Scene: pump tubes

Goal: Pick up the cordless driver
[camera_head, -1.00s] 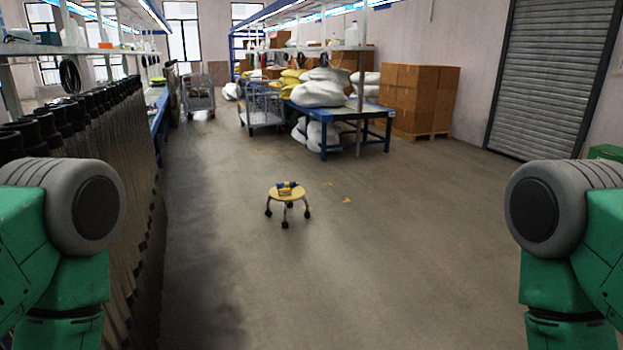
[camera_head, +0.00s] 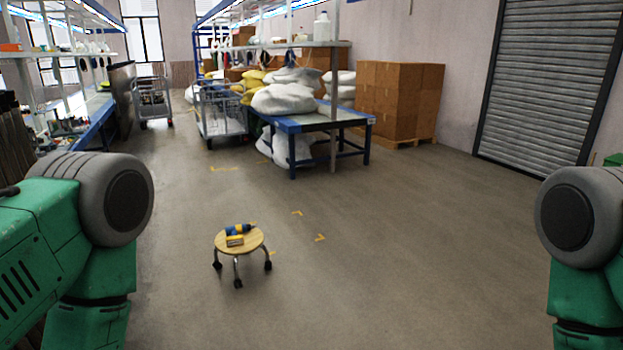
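The cordless driver (camera_head: 241,230), blue with yellow and dark parts, lies on the round wooden seat of a low stool (camera_head: 222,246). The stool stands on dark casters on the open floor ahead, left of the picture's middle. A small yellow piece (camera_head: 235,240) shows at the near side of the driver; I cannot tell whether it is part of it. My green and grey arms show at the left and right edges. Both grippers are outside the picture, and neither arm is near the stool.
A blue-edged table (camera_head: 340,118) with white sacks (camera_head: 285,98) stands beyond the stool. A wire cart (camera_head: 220,115) is left of it, and stacked cardboard boxes (camera_head: 400,98) are on its right. A workbench (camera_head: 97,115) runs along the left. The floor around the stool is clear.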

